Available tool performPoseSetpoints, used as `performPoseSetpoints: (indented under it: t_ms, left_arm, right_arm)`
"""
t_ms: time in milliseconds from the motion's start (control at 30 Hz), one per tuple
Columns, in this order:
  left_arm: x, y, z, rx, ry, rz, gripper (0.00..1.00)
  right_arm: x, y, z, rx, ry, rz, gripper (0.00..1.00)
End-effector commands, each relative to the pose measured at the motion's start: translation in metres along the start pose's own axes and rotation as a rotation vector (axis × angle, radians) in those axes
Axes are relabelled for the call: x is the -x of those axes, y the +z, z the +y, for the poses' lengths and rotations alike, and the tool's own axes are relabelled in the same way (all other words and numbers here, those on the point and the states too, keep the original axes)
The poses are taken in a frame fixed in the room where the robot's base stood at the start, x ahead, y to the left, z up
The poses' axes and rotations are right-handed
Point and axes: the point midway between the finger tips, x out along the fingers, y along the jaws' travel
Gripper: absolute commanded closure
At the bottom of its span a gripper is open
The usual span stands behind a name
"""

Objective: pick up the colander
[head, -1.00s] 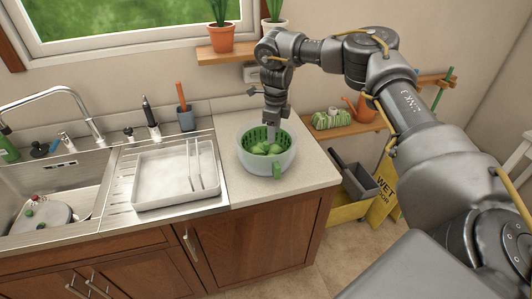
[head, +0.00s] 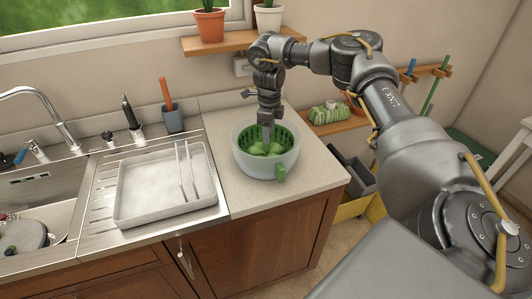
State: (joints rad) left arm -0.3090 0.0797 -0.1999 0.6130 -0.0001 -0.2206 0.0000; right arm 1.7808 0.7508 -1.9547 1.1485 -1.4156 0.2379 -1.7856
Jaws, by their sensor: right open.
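The colander (head: 266,163) is a pale bowl with a green slotted inside and a green handle at its front. My left gripper is not in view.
A white tray (head: 136,212) with tongs sits on the drainboard to the left. The sink and faucet (head: 50,110) are at far left. A shelf with potted plants (head: 209,24) hangs above. The counter (head: 240,198) around the colander is clear.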

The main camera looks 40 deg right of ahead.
Motion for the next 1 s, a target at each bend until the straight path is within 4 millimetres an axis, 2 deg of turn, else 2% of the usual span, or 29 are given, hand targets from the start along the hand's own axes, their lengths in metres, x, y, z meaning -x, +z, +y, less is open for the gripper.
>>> performPoseSetpoints:
  t_ms: [233,400,533,833,867,1000]
  left_arm:
    - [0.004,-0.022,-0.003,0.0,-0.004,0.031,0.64]
    - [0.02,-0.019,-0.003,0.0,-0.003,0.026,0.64]
    - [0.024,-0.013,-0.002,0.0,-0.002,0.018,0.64]
    - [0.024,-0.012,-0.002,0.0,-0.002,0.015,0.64]
    - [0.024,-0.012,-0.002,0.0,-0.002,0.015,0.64]
    - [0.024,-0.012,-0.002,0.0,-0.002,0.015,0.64]
  right_arm:
    - [-0.007,0.004,0.001,0.004,0.0,0.0,0.52]
    - [-0.03,0.008,0.004,0.005,0.001,0.004,0.52]
    - [-0.048,0.009,0.003,0.003,0.0,0.002,0.52]
    - [-0.056,0.009,0.003,0.004,-0.001,-0.001,0.52]
    - [-0.056,0.009,0.003,0.004,-0.001,-0.001,0.53]
    - [-0.056,0.009,0.003,0.004,-0.001,-0.001,0.72]
